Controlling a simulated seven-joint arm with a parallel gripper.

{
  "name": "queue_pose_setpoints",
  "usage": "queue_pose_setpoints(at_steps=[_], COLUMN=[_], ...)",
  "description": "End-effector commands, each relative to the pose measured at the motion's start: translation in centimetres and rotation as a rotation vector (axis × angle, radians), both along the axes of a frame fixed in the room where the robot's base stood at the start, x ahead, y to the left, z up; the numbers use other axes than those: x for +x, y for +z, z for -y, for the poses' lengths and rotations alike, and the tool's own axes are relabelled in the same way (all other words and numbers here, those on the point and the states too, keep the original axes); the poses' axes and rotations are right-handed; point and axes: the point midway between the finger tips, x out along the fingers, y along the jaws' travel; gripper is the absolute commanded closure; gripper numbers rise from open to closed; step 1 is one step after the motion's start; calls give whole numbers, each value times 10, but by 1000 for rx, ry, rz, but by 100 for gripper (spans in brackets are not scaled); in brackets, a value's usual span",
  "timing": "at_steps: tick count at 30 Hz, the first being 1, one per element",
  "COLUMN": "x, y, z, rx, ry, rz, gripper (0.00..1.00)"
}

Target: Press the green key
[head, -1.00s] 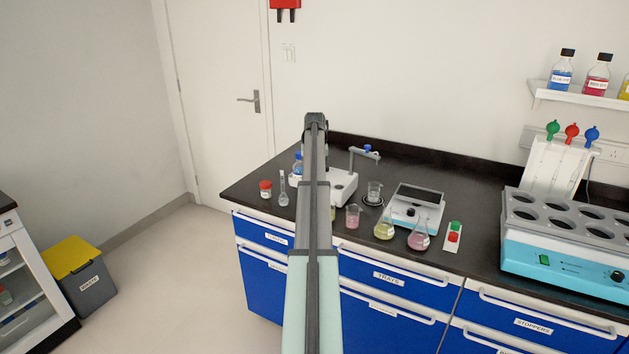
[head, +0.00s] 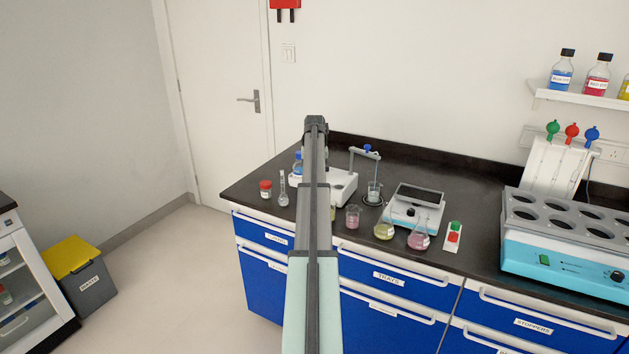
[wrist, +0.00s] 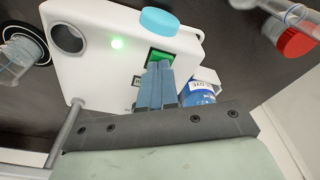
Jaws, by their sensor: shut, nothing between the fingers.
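In the wrist view, a green key (wrist: 160,57) sits in a dark frame on top of a white device (wrist: 95,75). My gripper (wrist: 160,66) is shut, with empty fingers. Its tips lie over the lower part of the key and hide some of it. I cannot tell whether the key is pushed down. A small green light (wrist: 118,43) glows on the same device. In the head view, my arm hides most of the white device (head: 343,188), and the key and fingertips are hidden there.
A blue-capped bottle (wrist: 200,90) stands close beside the fingers. A red-capped jar (wrist: 296,42) stands to the right, and a glass beaker (wrist: 15,62) to the left. In the head view, flasks (head: 384,229), a balance (head: 413,207) and a red-and-green button box (head: 453,237) stand rightward.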

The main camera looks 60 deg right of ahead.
Motion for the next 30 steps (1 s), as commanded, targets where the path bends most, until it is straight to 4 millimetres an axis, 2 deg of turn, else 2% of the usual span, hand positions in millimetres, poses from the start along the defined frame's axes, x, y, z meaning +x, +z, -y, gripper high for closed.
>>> queue_pose_setpoints(at_steps=[24, 30], x=[0, 0], y=[63, 69], z=[1, 0], rx=[-1, 0], ry=[0, 0], rz=[1, 0], gripper=[100, 100])
